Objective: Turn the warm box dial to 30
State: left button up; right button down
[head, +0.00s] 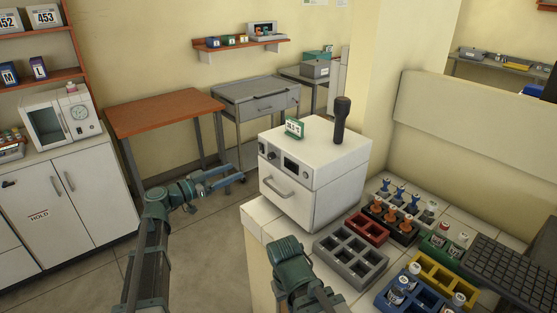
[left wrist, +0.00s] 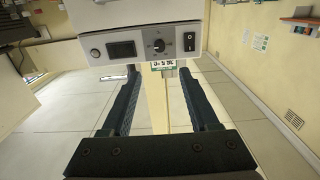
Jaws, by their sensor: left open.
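The warm box (head: 315,190) is a white cabinet on the counter, with a grey control panel across its upper front. The dark round dial (head: 273,155) is on that panel, between a switch and a dark display (head: 291,163). In the left wrist view, which looks upside down, the dial (left wrist: 158,46) is ahead between the finger lines, next to the black rocker switch (left wrist: 189,41). Its pointer setting is too small to read. My left gripper (head: 236,174) is open and empty, apart from the panel, left of the box. My right gripper does not show.
Grey (head: 350,258) and red (head: 368,228) racks crowd the counter to the right. Open floor lies left of the box.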

aim_at(269, 157)
pick_arm(q)
jog(key=x, duration=1.3)
jog(key=shift+w+d, duration=0.25)
jog(key=shift+d, duration=0.1)
jog(key=shift+c, duration=0.3)
grip_shut()
